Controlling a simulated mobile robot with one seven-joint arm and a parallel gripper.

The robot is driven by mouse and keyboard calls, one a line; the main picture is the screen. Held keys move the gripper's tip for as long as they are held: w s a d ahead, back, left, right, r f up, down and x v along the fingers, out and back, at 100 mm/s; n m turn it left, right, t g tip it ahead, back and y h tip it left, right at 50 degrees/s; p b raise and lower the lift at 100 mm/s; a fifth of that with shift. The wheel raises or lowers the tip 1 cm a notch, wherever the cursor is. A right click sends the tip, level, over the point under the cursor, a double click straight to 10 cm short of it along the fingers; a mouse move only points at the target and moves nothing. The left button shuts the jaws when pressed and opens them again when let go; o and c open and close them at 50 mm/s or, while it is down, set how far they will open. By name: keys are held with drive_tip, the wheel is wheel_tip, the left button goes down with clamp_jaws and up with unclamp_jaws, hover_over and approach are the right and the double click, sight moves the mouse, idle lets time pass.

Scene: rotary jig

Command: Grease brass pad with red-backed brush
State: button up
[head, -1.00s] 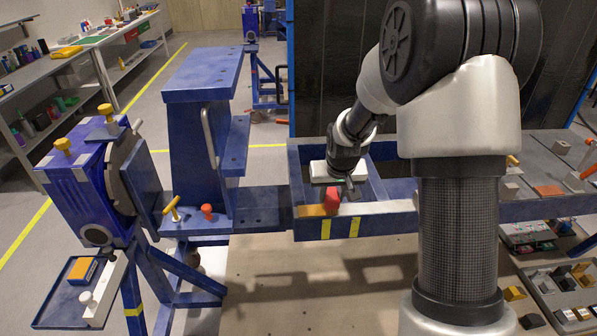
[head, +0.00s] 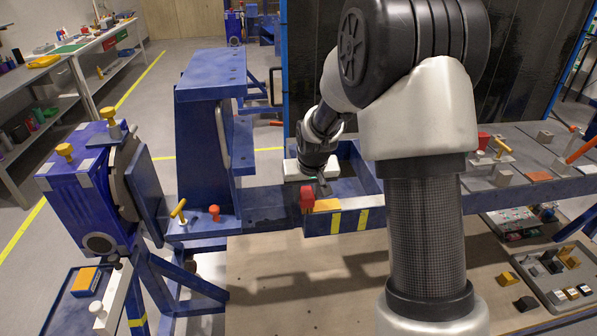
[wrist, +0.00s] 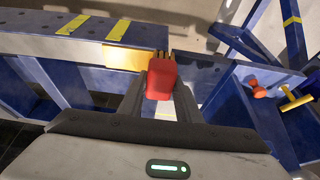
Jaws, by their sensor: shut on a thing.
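My gripper (head: 318,187) is shut on the red-backed brush (head: 306,196). In the wrist view the brush's red back (wrist: 161,79) sits between the two fingers, with tan bristles (wrist: 161,56) pointing away from my gripper. The brass pad (head: 327,205) is a flat golden plate on the top of the blue beam. In the head view the brush is at the pad's left end. In the wrist view the pad (wrist: 122,57) lies to the left of the bristles, which are at its edge. I cannot tell whether the bristles touch the pad.
The blue beam (wrist: 84,82) has yellow stripes. A yellow T-handle (head: 178,208) and a red knob (head: 214,212) stand on the blue shelf to the left. A tall blue column (head: 204,140) stands behind them. A blue rotary unit (head: 85,190) is at far left.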

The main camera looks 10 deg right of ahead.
wheel_tip(320, 180, up, 2)
drive_tip(key=shift+w+a+r, duration=0.1)
drive_tip(key=shift+r, duration=0.15)
drive_tip(key=shift+d+r+p, duration=0.25)
drive_tip(key=shift+p, duration=0.15)
drive_tip(key=shift+r, duration=0.45)
drive_tip(key=shift+r+p, duration=1.45)
drive_tip(key=shift+r, duration=0.7)
